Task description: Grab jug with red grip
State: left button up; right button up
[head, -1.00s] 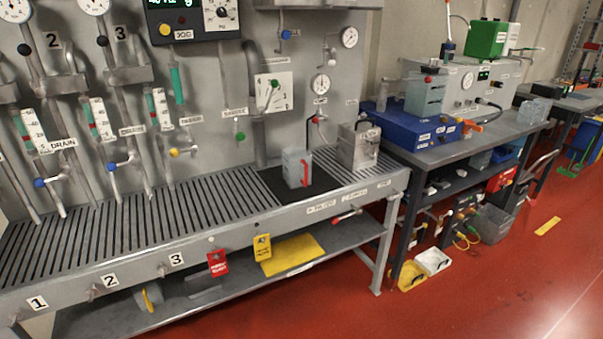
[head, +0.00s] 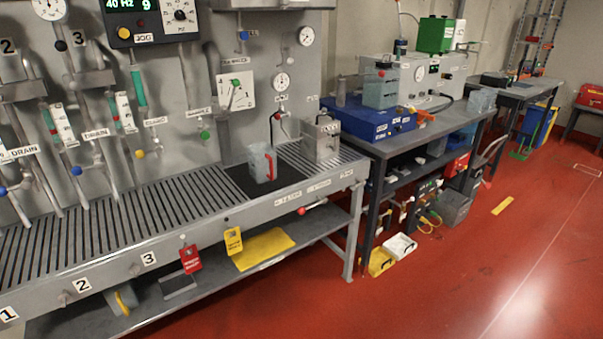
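A translucent pale jug with a red grip (head: 262,164) stands upright on a black mat (head: 243,181) at the right part of the slatted bench. Its red grip faces right in the head view. A grey metal container (head: 321,138) stands to the right of it on the same bench, a short gap apart. Neither of my grippers shows in the head view.
The slatted bench (head: 130,211) runs along the wall panel of valves and gauges. A blue tray (head: 366,121) sits on the workbench to the right. Yellow and white bins (head: 399,247) stand on the floor below it. The red floor (head: 440,285) in front is open.

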aim_at(262, 157)
jog(key=u, duration=0.55)
jog(key=k, duration=0.2)
jog(key=z, duration=2)
jog(key=i, duration=2.05)
jog(key=u, duration=0.85)
